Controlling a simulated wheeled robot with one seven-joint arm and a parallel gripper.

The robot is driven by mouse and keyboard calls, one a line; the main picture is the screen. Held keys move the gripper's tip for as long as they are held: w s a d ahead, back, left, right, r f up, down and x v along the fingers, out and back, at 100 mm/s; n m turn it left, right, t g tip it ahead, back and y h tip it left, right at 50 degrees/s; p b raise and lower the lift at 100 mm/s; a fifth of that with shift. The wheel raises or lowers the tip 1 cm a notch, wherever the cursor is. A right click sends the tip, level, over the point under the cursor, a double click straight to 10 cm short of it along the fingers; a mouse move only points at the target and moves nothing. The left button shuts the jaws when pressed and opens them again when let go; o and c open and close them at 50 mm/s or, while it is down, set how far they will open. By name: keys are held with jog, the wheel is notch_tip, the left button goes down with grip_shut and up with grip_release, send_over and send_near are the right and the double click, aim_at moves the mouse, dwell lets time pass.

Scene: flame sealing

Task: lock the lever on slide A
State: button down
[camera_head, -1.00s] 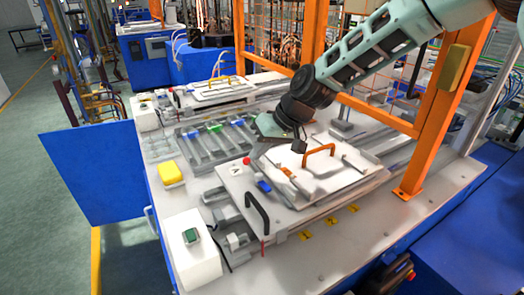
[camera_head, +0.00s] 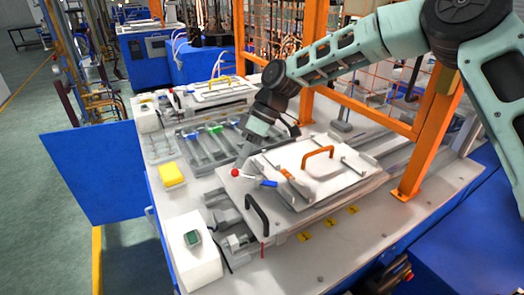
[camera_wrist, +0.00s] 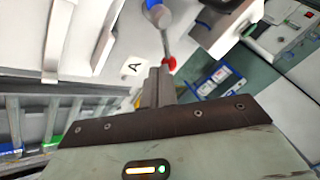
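Slide A is the pale plate assembly (camera_head: 262,197) with an orange handle (camera_head: 318,153) and a black handle (camera_head: 257,213). Its lever ends in a red ball (camera_head: 234,172), with a blue part (camera_head: 268,183) to the right of it. In the wrist view the lever's rod (camera_wrist: 165,38) runs from a blue pivot part (camera_wrist: 150,4) to the red ball (camera_wrist: 171,63). The "A" label (camera_wrist: 133,68) lies left of the ball. My gripper (camera_head: 240,160) points down at the ball. Its fingers (camera_wrist: 159,72) look closed together beside the ball; contact is unclear.
A similar slide with a yellow handle (camera_head: 225,83) stands at the back. A rack with green and blue parts (camera_head: 205,143) lies left of my arm. A yellow block (camera_head: 171,174) and a white button box (camera_head: 192,250) stand at the left. An orange frame post (camera_head: 425,140) rises at right.

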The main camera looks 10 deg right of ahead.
aim_at(237, 171)
jog(key=n+g, duration=0.1)
jog(key=s+a+n+h, duration=0.1)
jog(key=n, duration=0.1)
jog(key=shift+s+a+n+g, duration=0.15)
jog(key=shift+n+g, duration=0.15)
jog(key=shift+g, duration=0.1)
jog(key=shift+s+a+n+g+h, duration=0.2)
jog(key=shift+s+n+g+h, duration=0.3)
jog(key=shift+n, duration=0.5)
jog(key=shift+s, duration=0.3)
jog(key=b+v, duration=0.1)
jog(key=v, duration=1.6)
jog(key=shift+a+r+b, duration=0.25)
jog(key=shift+r+b, duration=0.1)
jog(key=shift+s, duration=0.1)
